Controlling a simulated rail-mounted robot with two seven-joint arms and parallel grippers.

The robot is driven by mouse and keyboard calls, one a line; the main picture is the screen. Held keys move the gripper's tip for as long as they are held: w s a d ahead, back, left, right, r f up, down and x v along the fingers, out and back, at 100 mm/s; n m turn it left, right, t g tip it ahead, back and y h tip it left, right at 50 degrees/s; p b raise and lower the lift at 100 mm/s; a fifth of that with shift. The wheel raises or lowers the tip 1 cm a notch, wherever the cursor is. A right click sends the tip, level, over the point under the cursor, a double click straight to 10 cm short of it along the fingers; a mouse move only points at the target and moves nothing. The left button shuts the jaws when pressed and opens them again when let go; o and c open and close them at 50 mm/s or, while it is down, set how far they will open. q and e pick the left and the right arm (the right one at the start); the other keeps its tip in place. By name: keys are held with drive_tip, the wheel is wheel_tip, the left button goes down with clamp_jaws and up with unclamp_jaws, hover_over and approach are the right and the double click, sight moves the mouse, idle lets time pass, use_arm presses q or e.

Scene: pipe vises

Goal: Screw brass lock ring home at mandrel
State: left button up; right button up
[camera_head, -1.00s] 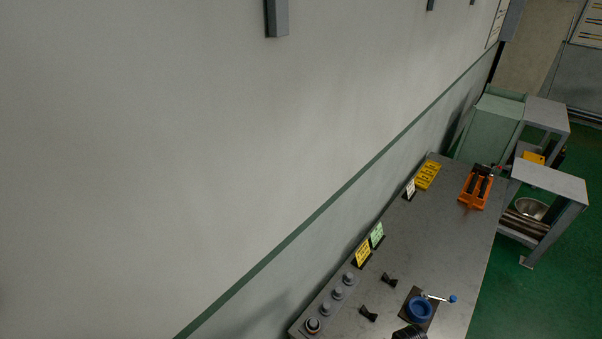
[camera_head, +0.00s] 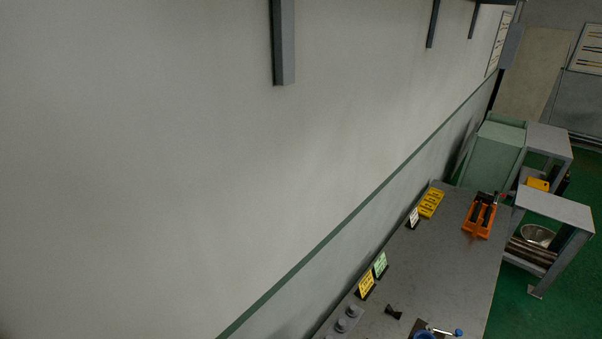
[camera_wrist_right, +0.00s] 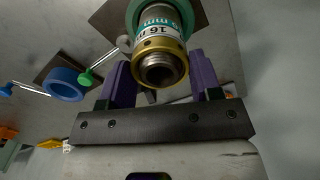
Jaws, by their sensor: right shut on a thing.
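In the right wrist view the brass lock ring (camera_wrist_right: 149,46) sits around the mandrel (camera_wrist_right: 160,72), whose dark hollow end faces the camera. A white band marked "16 mm" (camera_wrist_right: 157,24) and a teal collar (camera_wrist_right: 184,12) lie behind the ring. My right gripper (camera_wrist_right: 160,62) has a purple finger on each side of the ring and is shut on it. The finger contact is partly hidden. I cannot tell how far the ring is threaded on. The head view shows neither the ring nor either gripper.
A blue vise ring (camera_wrist_right: 65,84) and a green-knobbed lever (camera_wrist_right: 87,77) are left of the gripper. In the head view, an orange tray (camera_head: 477,222) with black tools lies on the grey bench (camera_head: 441,245). Yellow (camera_head: 367,284) and green (camera_head: 380,265) signs stand along the wall.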

drive_tip(key=m+p, duration=0.1)
drive_tip(key=m, duration=0.6)
drive_tip(key=shift+a, duration=0.1)
drive_tip(key=m, duration=0.4)
drive_tip(key=shift+p, duration=0.4)
drive_tip(key=shift+m, duration=0.6)
drive_tip(key=o, duration=0.9)
